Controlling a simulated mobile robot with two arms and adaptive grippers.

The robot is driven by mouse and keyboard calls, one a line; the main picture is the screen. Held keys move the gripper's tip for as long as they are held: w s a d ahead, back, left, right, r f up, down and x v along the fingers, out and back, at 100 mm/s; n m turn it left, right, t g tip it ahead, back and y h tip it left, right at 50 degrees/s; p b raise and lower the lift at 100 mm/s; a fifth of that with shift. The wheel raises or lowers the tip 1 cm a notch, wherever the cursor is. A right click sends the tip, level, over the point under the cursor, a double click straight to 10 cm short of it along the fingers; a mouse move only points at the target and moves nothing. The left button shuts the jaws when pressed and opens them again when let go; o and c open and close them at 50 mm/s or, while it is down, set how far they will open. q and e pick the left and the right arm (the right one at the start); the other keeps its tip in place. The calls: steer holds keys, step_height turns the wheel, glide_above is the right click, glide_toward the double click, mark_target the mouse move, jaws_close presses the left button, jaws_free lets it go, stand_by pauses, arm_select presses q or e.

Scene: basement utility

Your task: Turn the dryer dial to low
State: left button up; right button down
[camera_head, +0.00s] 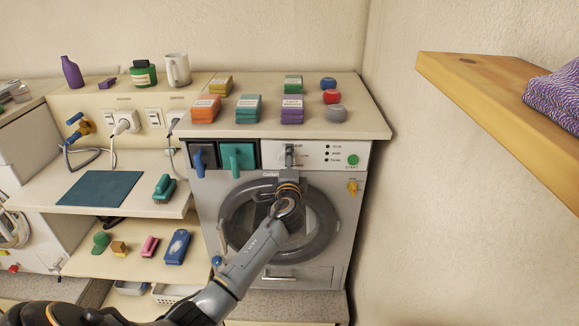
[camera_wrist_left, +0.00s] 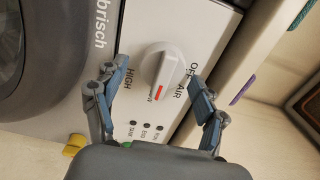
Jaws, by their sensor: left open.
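The dryer (camera_head: 345,215) stands at the centre of the head view, with its white control panel (camera_head: 310,153) along the top front. My left gripper (camera_head: 289,156) is at that panel and hides the dial there. In the left wrist view the white dial (camera_wrist_left: 161,66) has a raised grip with a red mark near its lower end. The labels OFF, AIR and HIGH show around it; I cannot see a LOW label. The left gripper (camera_wrist_left: 158,74) is open, one finger on each side of the dial. I cannot tell whether the fingers touch it.
A green start button (camera_head: 353,160) and indicator lights sit right of the dial. A yellow key-like part (camera_head: 352,187) is below. Several coloured boxes and tins stand on the countertop (camera_head: 350,104) above. A wooden shelf (camera_head: 470,85) juts out at upper right.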

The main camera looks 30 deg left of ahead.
arm_select(q)
steer(key=v, duration=1.2)
steer(key=s+d+f+g+h, duration=0.2)
steer(key=f, duration=1)
steer(key=s+d+f+g+h, duration=0.1)
steer(key=s+f+g+h, duration=0.15)
steer(key=f, duration=1.05)
steer(key=s+d+f+n+g+h, duration=0.1)
steer(key=s+d+f, duration=0.1)
steer(key=s+f, duration=0.45)
steer(key=s+d+f+n+g+h, duration=0.1)
steer(key=s+d+f+g, duration=0.15)
steer(key=f, duration=0.65)
steer(key=s+d+f+n+g+h, duration=0.1)
steer(key=s+f, duration=0.5)
steer(key=s, duration=0.6)
steer(key=s+d+f+n+g+h, duration=0.1)
steer(key=s+d+f+n+g, duration=0.1)
steer(key=s+f, duration=0.5)
steer(key=s+d+f+n+g+h, duration=0.1)
steer(key=s+f+n+g, duration=0.2)
steer(key=s, duration=1.6)
step_height(320, 180, down, 4)
steer(key=shift+d+r+n, duration=0.2)
steer(key=shift+d+n, duration=0.1)
steer(key=shift+n, duration=0.4)
